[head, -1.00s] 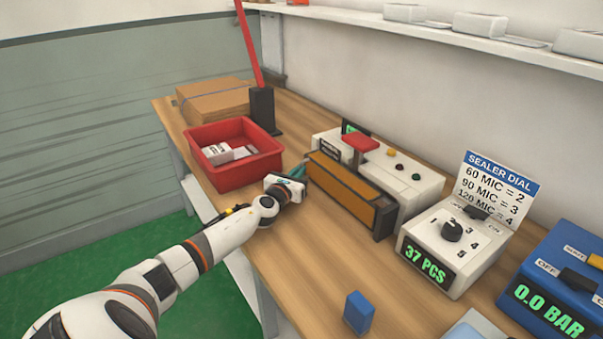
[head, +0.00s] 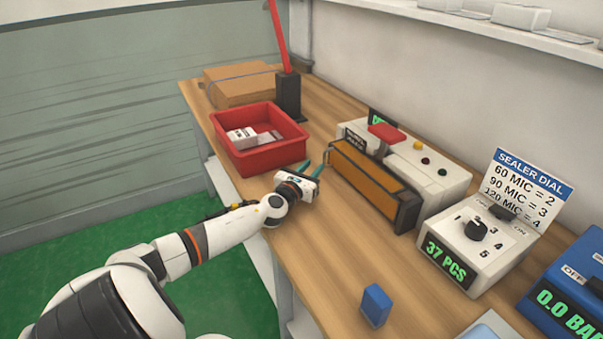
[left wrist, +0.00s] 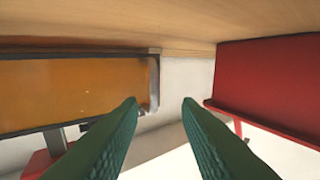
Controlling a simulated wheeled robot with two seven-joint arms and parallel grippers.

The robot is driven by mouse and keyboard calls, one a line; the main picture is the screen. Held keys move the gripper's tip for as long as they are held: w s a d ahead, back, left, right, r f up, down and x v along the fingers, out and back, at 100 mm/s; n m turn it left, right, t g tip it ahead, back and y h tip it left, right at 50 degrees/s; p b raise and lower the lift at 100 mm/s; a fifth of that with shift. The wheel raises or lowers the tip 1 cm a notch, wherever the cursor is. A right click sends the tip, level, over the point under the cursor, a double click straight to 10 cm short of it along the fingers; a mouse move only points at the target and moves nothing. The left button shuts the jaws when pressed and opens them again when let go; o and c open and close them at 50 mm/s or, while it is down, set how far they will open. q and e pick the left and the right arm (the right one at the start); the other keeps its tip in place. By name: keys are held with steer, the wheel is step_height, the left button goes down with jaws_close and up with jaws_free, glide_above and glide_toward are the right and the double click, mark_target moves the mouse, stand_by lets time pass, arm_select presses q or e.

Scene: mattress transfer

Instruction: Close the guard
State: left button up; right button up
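The guard (head: 368,178) is an amber panel in a dark frame along the front of the white sealer (head: 440,172), standing steeply tilted. In the left wrist view the amber guard (left wrist: 70,95) fills the left side, with its dark frame end near the middle. My left gripper (head: 313,170) is just off the guard's left end, between it and the red bin. Its green fingers are apart and empty; they also show in the left wrist view (left wrist: 160,106). I see no contact with the guard. My right gripper is not in view.
The red bin (head: 262,158) holding white boxes stands left of my gripper. A red-handled lever (head: 287,95) and a cardboard stack (head: 240,88) are behind it. A dial box (head: 470,245), blue block (head: 376,305) and blue gauge unit (head: 575,290) lie right. Bare wood lies before the guard.

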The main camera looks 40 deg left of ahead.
arm_select(q)
steer(key=v, duration=0.6)
steer(key=shift+a, duration=0.1)
stand_by(0.5)
